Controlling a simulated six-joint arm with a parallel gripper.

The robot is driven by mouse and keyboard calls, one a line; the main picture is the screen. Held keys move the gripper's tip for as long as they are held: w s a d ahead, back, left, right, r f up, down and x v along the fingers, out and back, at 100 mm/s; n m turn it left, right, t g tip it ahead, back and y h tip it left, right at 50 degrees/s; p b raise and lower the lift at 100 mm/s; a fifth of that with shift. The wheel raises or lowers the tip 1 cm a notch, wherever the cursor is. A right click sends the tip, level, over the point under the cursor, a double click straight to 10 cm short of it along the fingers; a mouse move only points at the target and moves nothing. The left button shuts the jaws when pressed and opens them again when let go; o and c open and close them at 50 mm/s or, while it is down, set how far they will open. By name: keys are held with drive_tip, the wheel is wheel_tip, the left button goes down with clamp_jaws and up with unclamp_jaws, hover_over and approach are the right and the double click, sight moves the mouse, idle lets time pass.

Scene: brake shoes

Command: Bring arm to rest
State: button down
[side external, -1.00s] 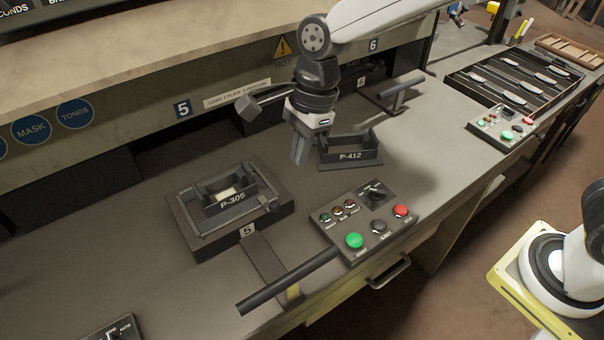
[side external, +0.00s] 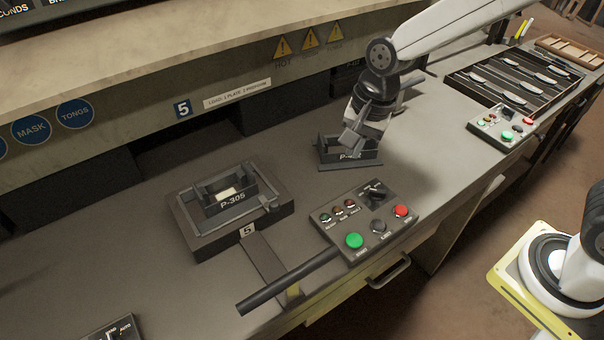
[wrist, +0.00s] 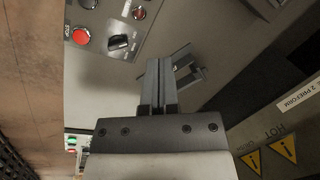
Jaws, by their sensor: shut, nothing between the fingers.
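My gripper (wrist: 158,64) is shut and empty in the wrist view, its two grey fingers pressed together. In the wrist view a grey holder (wrist: 190,78) shows just right of the fingertips; contact cannot be told.
Holder P-305 (side external: 232,201) sits on the station 5 block at left. A button panel (side external: 335,237) is on the bench front, with a dark bar handle (side external: 285,283) beside it. A slotted tray (side external: 465,90) stands at right.

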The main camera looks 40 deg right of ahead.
drive_tip(key=s+d+f+n+t+h, duration=0.1)
drive_tip(key=s+d+f+n, duration=0.3)
drive_tip(key=s+d+n, duration=0.4)
drive_tip(key=shift+d+f+n+h, duration=0.15)
drive_tip(key=shift+d+n+h, duration=0.15)
drive_tip(key=shift+d+n, duration=1.4)
drive_tip(key=shift+w+d+m, duration=0.1)
drive_tip(key=shift+d+m, duration=0.1)
drive_tip(key=shift+m, duration=0.1)
